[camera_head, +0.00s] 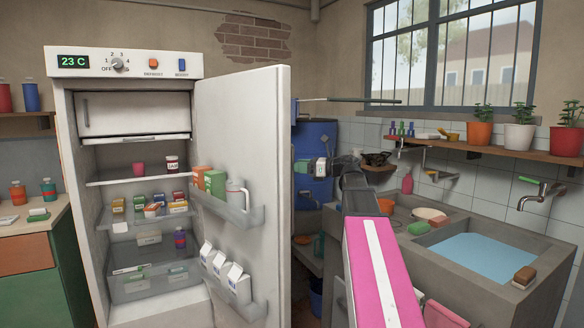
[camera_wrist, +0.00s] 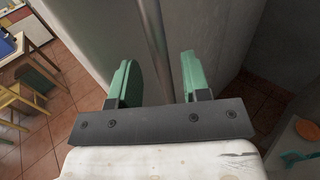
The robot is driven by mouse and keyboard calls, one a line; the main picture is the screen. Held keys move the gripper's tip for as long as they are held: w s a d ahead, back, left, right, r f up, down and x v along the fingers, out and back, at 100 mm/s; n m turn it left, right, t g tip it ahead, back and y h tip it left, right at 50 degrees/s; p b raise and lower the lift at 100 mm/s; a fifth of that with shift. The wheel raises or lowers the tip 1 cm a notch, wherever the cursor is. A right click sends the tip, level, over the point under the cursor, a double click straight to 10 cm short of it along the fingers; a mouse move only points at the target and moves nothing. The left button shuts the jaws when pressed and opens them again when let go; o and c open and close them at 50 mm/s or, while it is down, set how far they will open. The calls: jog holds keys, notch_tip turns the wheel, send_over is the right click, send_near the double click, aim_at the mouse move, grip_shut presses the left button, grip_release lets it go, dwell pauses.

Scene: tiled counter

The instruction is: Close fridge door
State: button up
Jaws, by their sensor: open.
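The white fridge (camera_head: 127,63) stands at the left in the head view. Its door (camera_head: 243,130) is swung wide open, with its shelved inner side showing. My gripper (camera_head: 305,166) is just right of the door's free edge, by its outer side. In the wrist view the two green fingers of my gripper (camera_wrist: 158,65) are apart. A vertical metal bar (camera_wrist: 155,30), which looks like the door handle or edge, runs between them against a grey surface. I cannot tell whether the fingers touch it. The door's outer face is hidden in the head view.
Cartons (camera_head: 225,275) and boxes sit in the door shelves, and food stands inside the fridge. A concrete sink (camera_head: 452,215) is at the right. A blue barrel (camera_head: 318,140) stands behind my gripper. A wooden chair (camera_wrist: 28,85) stands on the tiled floor.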

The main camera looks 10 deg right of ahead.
jog(key=shift+x, duration=1.7)
grip_shut()
